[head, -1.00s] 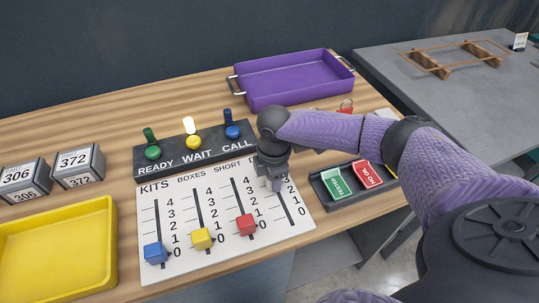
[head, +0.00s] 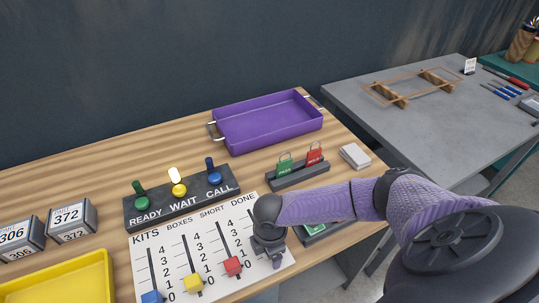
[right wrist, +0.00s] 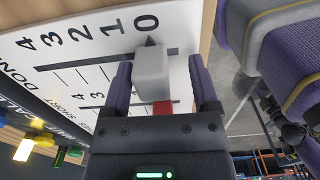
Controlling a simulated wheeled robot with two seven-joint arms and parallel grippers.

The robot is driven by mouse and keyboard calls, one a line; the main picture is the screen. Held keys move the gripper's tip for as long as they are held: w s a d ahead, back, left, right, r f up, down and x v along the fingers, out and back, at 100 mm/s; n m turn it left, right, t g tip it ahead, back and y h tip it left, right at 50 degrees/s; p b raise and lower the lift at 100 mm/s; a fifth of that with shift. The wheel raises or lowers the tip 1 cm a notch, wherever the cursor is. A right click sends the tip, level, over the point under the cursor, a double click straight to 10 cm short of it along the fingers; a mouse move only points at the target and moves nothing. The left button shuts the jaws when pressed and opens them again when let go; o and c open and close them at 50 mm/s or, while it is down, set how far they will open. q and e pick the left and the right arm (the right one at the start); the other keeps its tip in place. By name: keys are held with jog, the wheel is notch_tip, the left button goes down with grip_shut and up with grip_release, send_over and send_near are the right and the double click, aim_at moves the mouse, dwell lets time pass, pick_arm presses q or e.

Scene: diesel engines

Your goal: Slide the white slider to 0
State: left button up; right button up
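The white slider (right wrist: 152,74) shows in the right wrist view as a pale block on its slot, the DONE column, level with the printed 0. My right gripper (right wrist: 163,80) is around it, one finger on each side. The fingers are apart, with a visible gap between the block and the right-hand finger. In the head view my right gripper (head: 276,262) is low over the DONE column of the white board (head: 210,262) and hides the slider. My left gripper is not in view.
Red (head: 232,265), yellow (head: 193,283) and blue (head: 152,297) sliders sit low in the neighbouring columns. A lever panel (head: 183,199) stands behind the board. A purple tray (head: 268,148) is farther back, and a yellow tray (head: 60,280) is at left.

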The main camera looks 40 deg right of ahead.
jog(key=shift+w, duration=0.1)
jog(key=shift+r, duration=0.4)
notch_tip(320, 180, up, 9)
jog(key=p, duration=0.3)
jog(key=shift+f, duration=0.1)
jog(key=shift+r, duration=0.2)
